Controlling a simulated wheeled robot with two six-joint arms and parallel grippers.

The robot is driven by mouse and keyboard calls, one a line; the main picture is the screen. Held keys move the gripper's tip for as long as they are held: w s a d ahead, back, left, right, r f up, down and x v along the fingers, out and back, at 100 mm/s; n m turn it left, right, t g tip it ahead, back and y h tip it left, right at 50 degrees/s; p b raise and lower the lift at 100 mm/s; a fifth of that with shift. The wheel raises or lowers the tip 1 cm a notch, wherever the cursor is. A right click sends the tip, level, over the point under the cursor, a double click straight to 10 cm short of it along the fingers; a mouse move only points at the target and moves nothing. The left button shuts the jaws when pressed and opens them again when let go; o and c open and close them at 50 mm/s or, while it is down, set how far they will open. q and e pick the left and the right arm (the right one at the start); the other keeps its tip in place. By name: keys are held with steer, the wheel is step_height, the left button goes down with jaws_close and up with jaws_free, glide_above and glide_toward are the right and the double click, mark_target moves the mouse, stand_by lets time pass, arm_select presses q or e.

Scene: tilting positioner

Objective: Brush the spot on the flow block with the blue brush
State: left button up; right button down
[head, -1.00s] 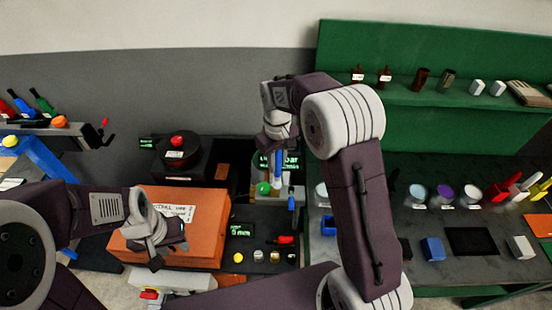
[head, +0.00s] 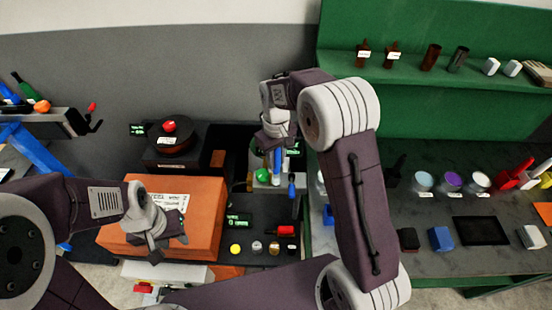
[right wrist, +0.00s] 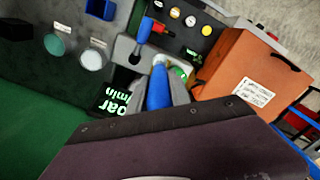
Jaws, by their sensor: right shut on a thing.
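My right gripper (head: 277,143) is shut on a blue-handled tool, which looks like the blue brush (head: 278,161). It points down, and its handle shows between the fingers in the right wrist view (right wrist: 158,88). Its lower end is hidden in the right wrist view. Below it is a pale grey block (head: 262,181) with a green round part, beside a green-lit display reading "bar" and "min" (right wrist: 113,100). This may be the flow block; I cannot make out a spot. My left gripper (head: 168,240) hangs over the orange box, its jaw opening unclear.
The orange box (head: 203,200) is left of the block. A second blue handle (head: 291,187) stands close beside the brush. A black round device with a red knob (head: 169,137) is behind the box. The right bench (head: 430,195) holds jars and small blocks.

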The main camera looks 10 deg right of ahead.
steer(key=shift+s+r, duration=0.15)
steer(key=shift+s, duration=0.2)
arm_select(q)
steer(key=shift+s, duration=0.35)
steer(key=shift+w+f, duration=0.1)
steer(key=shift+w, duration=0.1)
arm_select(e)
steer(key=shift+w+f, duration=0.2)
steer(key=shift+f, duration=0.1)
arm_select(q)
steer(key=shift+s, duration=0.15)
arm_select(e)
steer(key=shift+s, duration=0.1)
arm_select(q)
steer(key=shift+f, duration=0.1)
arm_select(e)
steer(key=shift+f, duration=0.15)
